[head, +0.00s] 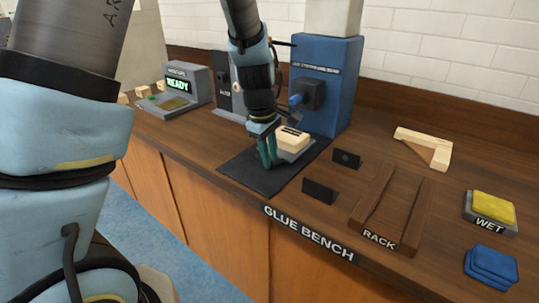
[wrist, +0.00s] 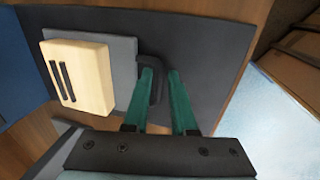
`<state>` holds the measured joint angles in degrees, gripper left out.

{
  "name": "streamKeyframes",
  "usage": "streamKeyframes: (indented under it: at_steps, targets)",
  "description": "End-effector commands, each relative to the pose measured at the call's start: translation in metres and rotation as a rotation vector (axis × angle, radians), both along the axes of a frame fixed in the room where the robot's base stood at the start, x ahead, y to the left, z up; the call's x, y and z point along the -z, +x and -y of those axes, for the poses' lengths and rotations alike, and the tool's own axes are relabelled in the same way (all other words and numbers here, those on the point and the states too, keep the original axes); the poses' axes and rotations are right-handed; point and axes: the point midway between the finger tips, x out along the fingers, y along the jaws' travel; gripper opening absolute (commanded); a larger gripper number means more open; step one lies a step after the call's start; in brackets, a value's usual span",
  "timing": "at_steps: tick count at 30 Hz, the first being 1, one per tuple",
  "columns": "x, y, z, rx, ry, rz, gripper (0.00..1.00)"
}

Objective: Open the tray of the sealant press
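The blue sealant press (head: 327,100) stands at the back of the glue bench, a dark nozzle on its front. Its grey tray (wrist: 122,65) is at the press's foot and carries a pale wooden block (wrist: 75,75) with two dark slots; the block also shows in the head view (head: 293,139). A black U-shaped handle (wrist: 155,62) is on the tray's front edge. My gripper (wrist: 160,72) points down at the handle, its teal fingers apart. The handle's bar appears between the fingers; I cannot tell whether they touch it. In the head view, my gripper (head: 268,160) partly hides the tray.
A black mat (head: 262,184) lies under the tray. Two small dark plates (head: 320,192) stand to its right, then a wooden rack (head: 392,208), a yellow sponge (head: 489,206) and blue cloths (head: 491,263). A grey console (head: 183,87) reading READY stands left.

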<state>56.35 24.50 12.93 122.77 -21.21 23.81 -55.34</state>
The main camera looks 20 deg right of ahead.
Motion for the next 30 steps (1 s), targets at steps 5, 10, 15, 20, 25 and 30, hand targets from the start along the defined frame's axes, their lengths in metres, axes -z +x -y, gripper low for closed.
streamKeyframes:
  at_steps: [5, 10, 15, 20, 25, 30]
  targets:
    - [-0.0001, 0.0, 0.0, 0.0, 0.0, 0.0, 0.23]
    - [-0.0002, 0.0, -0.0002, 0.0, 0.0, 0.0, 0.03]
    - [-0.0003, 0.0, -0.0002, 0.0, 0.0, 0.0, 0.0]
    - [-0.0004, 0.0001, -0.0002, 0.0, 0.0, 0.0, 0.0]
    - [-0.0004, 0.0001, -0.0002, 0.0, 0.0, 0.0, 0.0]
    - [-0.0005, 0.0002, -0.0001, 0.0, 0.0, 0.0, 0.0]
